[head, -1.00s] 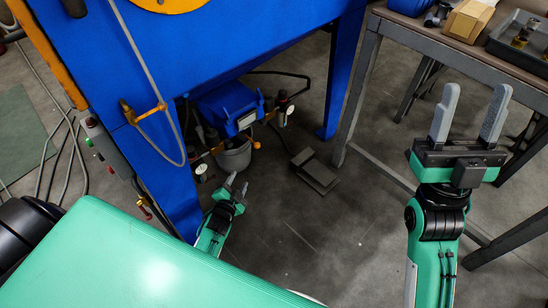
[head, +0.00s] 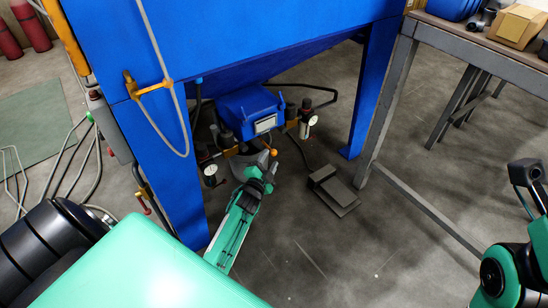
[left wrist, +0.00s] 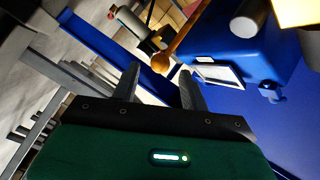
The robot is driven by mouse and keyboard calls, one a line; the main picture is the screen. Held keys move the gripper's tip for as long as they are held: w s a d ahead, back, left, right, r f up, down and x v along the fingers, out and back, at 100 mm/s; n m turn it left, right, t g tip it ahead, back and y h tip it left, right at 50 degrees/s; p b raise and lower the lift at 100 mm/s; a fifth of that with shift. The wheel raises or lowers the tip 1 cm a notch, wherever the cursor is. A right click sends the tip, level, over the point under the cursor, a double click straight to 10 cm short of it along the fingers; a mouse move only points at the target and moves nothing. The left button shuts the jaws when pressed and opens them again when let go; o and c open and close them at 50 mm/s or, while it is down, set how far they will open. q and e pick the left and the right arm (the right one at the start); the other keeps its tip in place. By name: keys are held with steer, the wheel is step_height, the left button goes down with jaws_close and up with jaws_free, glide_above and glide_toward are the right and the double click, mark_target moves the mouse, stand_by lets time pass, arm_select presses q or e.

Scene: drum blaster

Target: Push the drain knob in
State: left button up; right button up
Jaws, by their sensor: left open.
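The drain knob looks to be the small orange ball (head: 273,152) on a stem below the blue box under the blue machine. In the left wrist view the ball (left wrist: 160,62) shows just beyond the fingertips, between them in the picture. My left gripper (head: 268,168) is open and reaches up under the machine, close to the ball; I cannot tell if it touches. Its two fingers (left wrist: 157,80) look empty in the left wrist view. At the right edge of the head view only part of my right wrist (head: 528,173) shows; its fingers are not visible.
A blue machine leg (head: 155,165) stands left of my left arm and another (head: 372,90) to the right. Gauges (head: 308,122) flank the blue box (head: 252,112). A grey foot pedal (head: 333,190) lies on the floor. A workbench (head: 480,40) stands at right.

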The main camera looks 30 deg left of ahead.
mark_target(272, 155)
arm_select(q)
steer(key=shift+w+a+b, duration=0.25)
steer(key=shift+w+b, duration=0.15)
steer(key=shift+w, duration=0.8)
steer(key=shift+w+a+b, duration=0.25)
steer(key=shift+w+b, duration=0.15)
steer(key=shift+w, duration=0.75)
jaws_close()
